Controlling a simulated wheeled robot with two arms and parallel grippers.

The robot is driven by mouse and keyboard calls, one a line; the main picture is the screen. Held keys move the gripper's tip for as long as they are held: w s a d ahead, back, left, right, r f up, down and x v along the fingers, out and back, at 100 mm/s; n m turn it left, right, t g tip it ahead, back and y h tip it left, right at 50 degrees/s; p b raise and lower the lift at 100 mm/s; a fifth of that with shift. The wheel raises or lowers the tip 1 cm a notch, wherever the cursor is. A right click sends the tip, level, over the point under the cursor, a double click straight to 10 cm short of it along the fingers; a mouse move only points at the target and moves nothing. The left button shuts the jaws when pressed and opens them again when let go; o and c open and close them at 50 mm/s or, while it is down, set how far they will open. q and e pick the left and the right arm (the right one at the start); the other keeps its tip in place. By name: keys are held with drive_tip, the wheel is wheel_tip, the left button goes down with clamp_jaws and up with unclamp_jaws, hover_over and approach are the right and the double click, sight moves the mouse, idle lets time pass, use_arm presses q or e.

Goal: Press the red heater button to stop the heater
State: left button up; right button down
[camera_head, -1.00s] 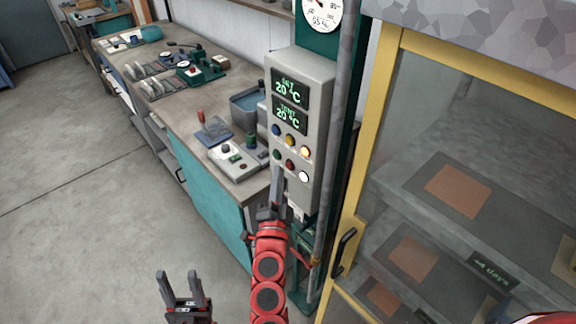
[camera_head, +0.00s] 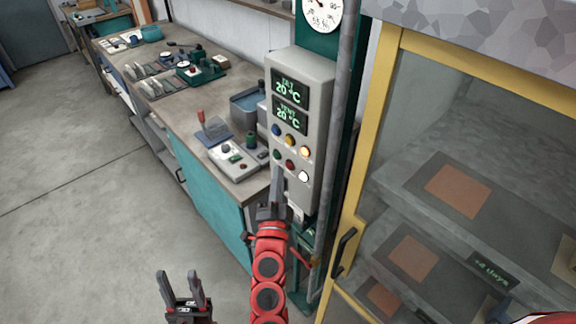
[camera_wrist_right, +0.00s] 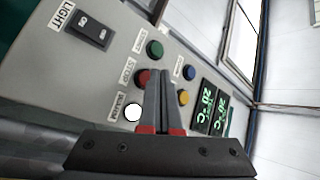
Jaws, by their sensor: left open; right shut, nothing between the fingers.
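A grey control panel (camera_head: 303,120) with two green 20 °C displays stands upright at the centre. Its red button (camera_head: 290,164) lies in the lower row, between a green button (camera_head: 277,154) and a white lit one (camera_head: 303,176). In the right wrist view the red button (camera_wrist_right: 146,77) sits by a STOP label, partly covered by the fingers. My right gripper (camera_head: 277,170) is shut and empty, its tips close by the red button; I cannot tell whether they touch. It also shows in the right wrist view (camera_wrist_right: 164,72). My left gripper (camera_head: 181,276) is open and empty, low at the left.
A yellow-framed glass cabinet (camera_head: 384,110) with a black handle (camera_head: 343,252) stands right of the panel. A grey pipe (camera_head: 337,150) runs beside it. A bench (camera_head: 190,118) with several instruments is at the left. The floor (camera_head: 80,220) at the left is clear.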

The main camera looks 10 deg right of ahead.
idle(0.8)
drive_tip(key=shift+w+d, duration=0.25)
drive_tip(key=shift+d, duration=0.05)
drive_tip(key=shift+w+d, duration=0.25)
drive_tip(key=shift+d, duration=0.1)
idle(0.8)
drive_tip(key=shift+s, duration=0.1)
drive_tip(key=shift+s+a, duration=0.45)
drive_tip(key=shift+a, duration=0.15)
drive_tip(key=shift+a, duration=0.15)
drive_tip(key=shift+s+a+p, duration=0.15)
drive_tip(key=shift+s+a, duration=0.6)
drive_tip(key=shift+a, duration=0.2)
drive_tip(key=shift+s+a+p, duration=0.15)
drive_tip(key=shift+s+a, duration=0.55)
drive_tip(key=shift+a, duration=0.25)
